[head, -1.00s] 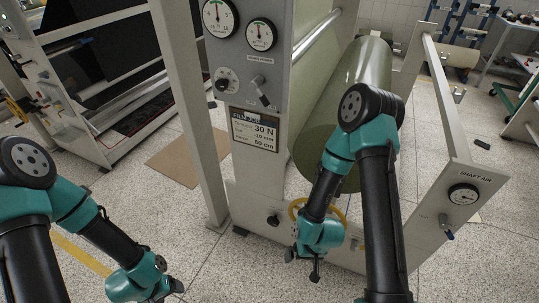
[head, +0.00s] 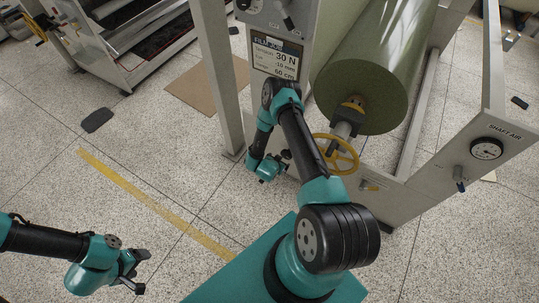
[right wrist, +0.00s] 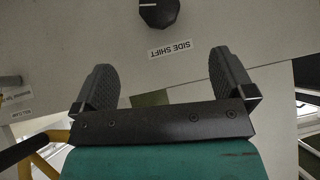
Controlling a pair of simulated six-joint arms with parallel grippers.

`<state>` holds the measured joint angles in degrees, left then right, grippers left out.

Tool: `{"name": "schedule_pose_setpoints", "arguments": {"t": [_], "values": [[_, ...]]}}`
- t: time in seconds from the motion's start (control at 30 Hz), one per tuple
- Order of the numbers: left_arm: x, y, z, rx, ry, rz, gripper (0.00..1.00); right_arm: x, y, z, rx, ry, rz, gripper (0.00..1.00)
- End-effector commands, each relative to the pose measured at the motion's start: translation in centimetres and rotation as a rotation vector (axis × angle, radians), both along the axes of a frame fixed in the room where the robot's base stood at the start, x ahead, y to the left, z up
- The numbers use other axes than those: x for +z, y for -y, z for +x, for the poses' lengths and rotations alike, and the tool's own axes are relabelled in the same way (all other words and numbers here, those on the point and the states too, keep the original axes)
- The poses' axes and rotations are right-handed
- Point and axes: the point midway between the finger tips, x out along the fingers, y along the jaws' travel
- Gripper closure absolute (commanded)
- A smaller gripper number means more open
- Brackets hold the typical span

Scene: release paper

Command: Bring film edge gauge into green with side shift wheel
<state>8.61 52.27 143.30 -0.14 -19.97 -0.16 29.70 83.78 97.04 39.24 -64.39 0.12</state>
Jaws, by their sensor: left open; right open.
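A black knob with a white mark (right wrist: 159,12) sits on the machine panel at the top of the right wrist view. The label SIDE SHIFT (right wrist: 170,48) reads upside down beneath it. My right gripper (right wrist: 160,62) is open and empty, its two fingers pointing toward the panel, the knob beyond and between them. In the head view my right gripper (head: 284,160) is by the lower machine front, where my arm hides the knob. My left gripper (head: 140,272) is open and empty over the floor at lower left. The film edge gauge is not in view.
A job card (head: 275,59) shows 30 N, -10 mm and 60 cm. A yellow handwheel (head: 350,168) stands right of my right gripper, below the green film roll (head: 372,85). A SHAFT AIR gauge (head: 487,149) is on the right frame.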

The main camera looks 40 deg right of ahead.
Motion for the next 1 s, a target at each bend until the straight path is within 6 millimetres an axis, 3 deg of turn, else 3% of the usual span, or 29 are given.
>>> {"name": "schedule_pose_setpoints", "arguments": {"t": [0.47,1.0], "values": [[0.0,0.0,0.0,0.000,0.000,0.000,0.30,-0.5,0.5,0.2,-0.002,0.000,-0.002,0.00],[0.0,0.0,0.0,0.000,0.000,0.000,0.30,-6.0,5.4,2.6,-0.002,0.001,-0.001,0.00]]}}
